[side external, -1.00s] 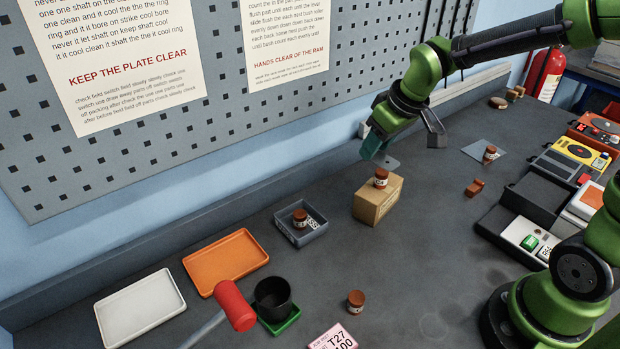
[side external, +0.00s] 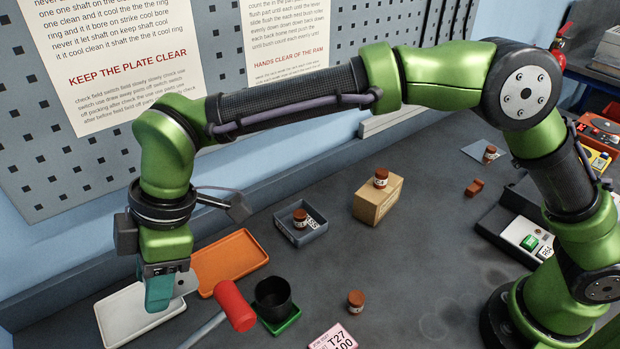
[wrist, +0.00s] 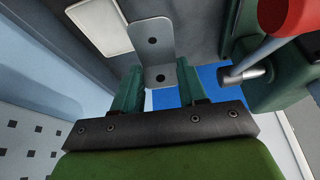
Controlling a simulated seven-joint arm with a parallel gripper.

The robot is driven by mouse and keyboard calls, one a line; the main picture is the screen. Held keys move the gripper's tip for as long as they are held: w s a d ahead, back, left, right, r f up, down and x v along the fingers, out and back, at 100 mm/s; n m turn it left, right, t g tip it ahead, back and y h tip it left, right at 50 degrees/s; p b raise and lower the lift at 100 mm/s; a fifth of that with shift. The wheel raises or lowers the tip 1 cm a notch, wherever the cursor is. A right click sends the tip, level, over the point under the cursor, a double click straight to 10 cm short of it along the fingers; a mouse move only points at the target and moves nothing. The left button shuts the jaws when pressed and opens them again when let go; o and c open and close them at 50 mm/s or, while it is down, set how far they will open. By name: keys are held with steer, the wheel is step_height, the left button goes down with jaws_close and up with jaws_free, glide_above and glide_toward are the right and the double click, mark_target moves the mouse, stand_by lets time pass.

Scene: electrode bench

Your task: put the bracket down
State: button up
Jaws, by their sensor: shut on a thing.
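My gripper (side external: 160,292) hangs pointing down at the left of the side view, in front of the white tray (side external: 112,318) there. Its teal fingers are shut on a grey bent-plate bracket (side external: 187,284). In the wrist view the bracket (wrist: 151,38) shows as an L shape with two dark holes, its lower end between the fingers (wrist: 158,92). Part of a white flat thing, likely the white tray (wrist: 98,22), shows to the left of the bracket there. I cannot tell how high the bracket is above the bench.
A red-headed mallet (side external: 234,306) and a black cup (side external: 272,294) on a green coaster stand right of my gripper. An orange tray (side external: 238,262) lies behind. Further right are a grey bin (side external: 290,238) and a cardboard box (side external: 366,208).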

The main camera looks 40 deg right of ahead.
steer(key=shift+s+a+r+n, duration=0.2)
steer(key=shift+a+n, duration=0.1)
steer(key=shift+a, duration=0.2)
steer(key=shift+a+f, duration=0.1)
steer(key=shift+f, duration=0.1)
step_height(320, 180, down, 18)
steer(key=shift+r, duration=0.25)
steer(key=shift+f, duration=0.15)
steer(key=o, duration=1)
steer(key=shift+o, duration=0.2)
